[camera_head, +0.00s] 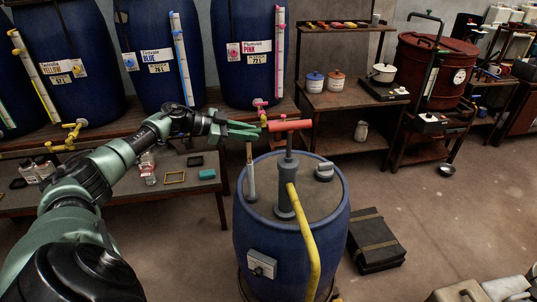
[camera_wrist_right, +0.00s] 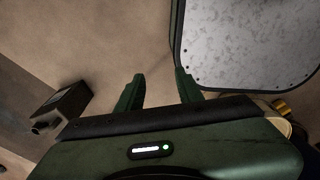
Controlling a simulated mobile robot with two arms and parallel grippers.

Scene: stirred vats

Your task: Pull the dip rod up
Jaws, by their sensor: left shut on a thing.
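The blue drum (camera_head: 265,235) stands in front of me with a grey lid. The thin pale dip rod (camera_head: 250,172) rises upright from the left of the lid. My left gripper (camera_head: 258,130) is shut on its top end, which the fingers partly hide. The fingertips are close to the left end of the red pump handle (camera_head: 290,125); I cannot tell if they touch it. My right gripper shows only in the right wrist view (camera_wrist_right: 158,85), with its fingers apart and nothing between them, over bare floor.
A grey pump (camera_head: 285,205) with a yellow hose (camera_head: 304,235) stands on the lid, right of the rod. A grey cap (camera_head: 324,171) sits farther right. A black case (camera_head: 375,240) lies on the floor beside the drum. Large blue vats (camera_head: 160,55) stand behind on a bench.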

